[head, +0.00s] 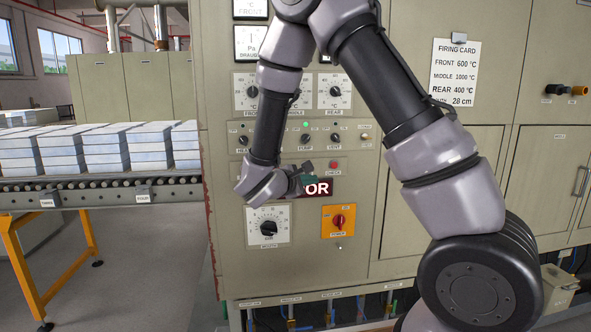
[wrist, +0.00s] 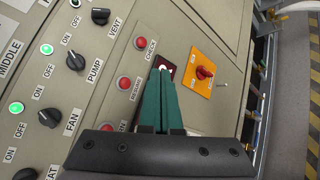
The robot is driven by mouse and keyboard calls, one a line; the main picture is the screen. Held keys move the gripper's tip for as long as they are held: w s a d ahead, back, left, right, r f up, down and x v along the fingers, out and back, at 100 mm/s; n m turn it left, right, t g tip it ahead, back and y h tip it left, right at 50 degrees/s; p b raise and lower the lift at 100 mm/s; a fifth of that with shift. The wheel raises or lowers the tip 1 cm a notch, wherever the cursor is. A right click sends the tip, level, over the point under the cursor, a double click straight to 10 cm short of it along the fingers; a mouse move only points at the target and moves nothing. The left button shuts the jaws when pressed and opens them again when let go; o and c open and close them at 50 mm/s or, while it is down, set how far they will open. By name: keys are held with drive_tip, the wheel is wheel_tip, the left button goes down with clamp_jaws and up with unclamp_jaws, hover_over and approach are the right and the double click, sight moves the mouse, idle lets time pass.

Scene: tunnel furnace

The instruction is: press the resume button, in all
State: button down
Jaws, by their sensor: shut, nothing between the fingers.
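My gripper (head: 306,180) is shut and empty, its green fingers pointing at the panel; in the wrist view its fingertips (wrist: 162,74) overlap the lower edge of a small dark red display. Three red buttons stand in a row beside the fingers in the wrist view. The top one is the check button (wrist: 140,43), also in the head view (head: 333,165). Whether the fingertips touch the panel is unclear.
The dark display (head: 319,188) shows "OR" beside my gripper. Black on/off knobs, including the pump knob (wrist: 75,62), lie near the buttons. A roller conveyor (head: 110,188) with slabs stands left.

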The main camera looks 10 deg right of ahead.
drive_tip(key=shift+a, duration=0.15)
drive_tip(key=shift+w, duration=0.15)
drive_tip(key=w, duration=0.8)
drive_tip(key=shift+w, duration=0.3)
idle(1.9)
drive_tip(key=shift+w, duration=0.4)
drive_tip(key=shift+w, duration=0.5)
idle(0.6)
drive_tip(key=shift+s, duration=0.95)
